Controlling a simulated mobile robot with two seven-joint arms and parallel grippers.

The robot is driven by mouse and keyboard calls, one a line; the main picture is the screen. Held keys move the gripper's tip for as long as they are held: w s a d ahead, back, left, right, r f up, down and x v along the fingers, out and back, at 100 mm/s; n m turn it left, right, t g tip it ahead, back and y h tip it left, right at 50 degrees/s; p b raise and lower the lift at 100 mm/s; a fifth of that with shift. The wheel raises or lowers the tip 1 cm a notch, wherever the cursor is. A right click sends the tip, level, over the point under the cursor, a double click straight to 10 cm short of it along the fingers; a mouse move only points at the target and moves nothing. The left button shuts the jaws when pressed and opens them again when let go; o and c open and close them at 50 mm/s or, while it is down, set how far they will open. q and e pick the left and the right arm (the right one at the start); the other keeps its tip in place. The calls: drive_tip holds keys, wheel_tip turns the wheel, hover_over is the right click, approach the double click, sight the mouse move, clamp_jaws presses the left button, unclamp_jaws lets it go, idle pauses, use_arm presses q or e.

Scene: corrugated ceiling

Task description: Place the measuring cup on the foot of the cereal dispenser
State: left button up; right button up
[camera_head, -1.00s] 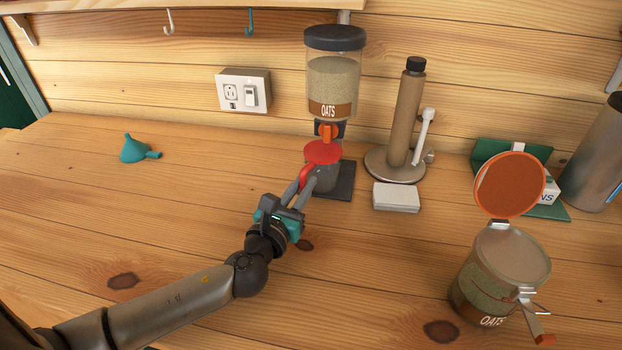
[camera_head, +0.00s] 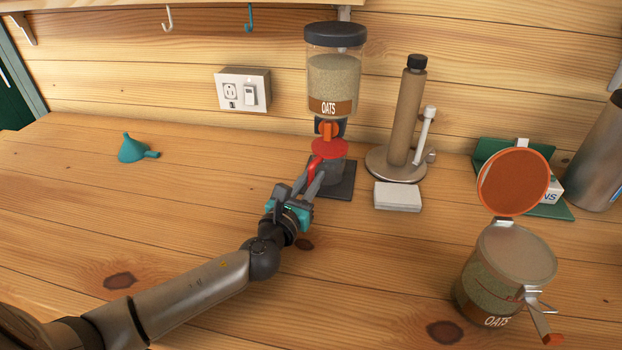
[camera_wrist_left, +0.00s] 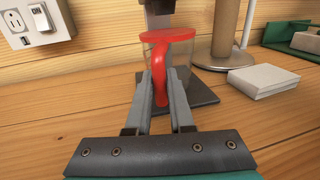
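The measuring cup (camera_head: 329,147) has a clear body, a red top and a red handle. It is upright under the orange outlet of the cereal dispenser (camera_head: 335,83), over the dark foot (camera_head: 343,190). I cannot tell whether its base touches the foot. My left gripper (camera_head: 312,180) is shut on the cup's handle. In the left wrist view, the fingers (camera_wrist_left: 159,82) lie on either side of the red handle, with the cup (camera_wrist_left: 168,35) beyond them and the foot (camera_wrist_left: 203,92) behind and to the right. My right gripper is not in view.
A light grey block (camera_head: 397,197) lies right of the foot, before a paper towel holder (camera_head: 405,120). An open oats jar (camera_head: 500,285) stands at the front right. A teal funnel (camera_head: 133,149) lies at the left. The middle left of the counter is clear.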

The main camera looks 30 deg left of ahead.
use_arm(q)
drive_tip(key=o, duration=0.4)
drive_tip(key=shift+r, duration=0.1)
drive_tip(key=s, duration=1.2)
drive_tip(key=shift+d, duration=0.35)
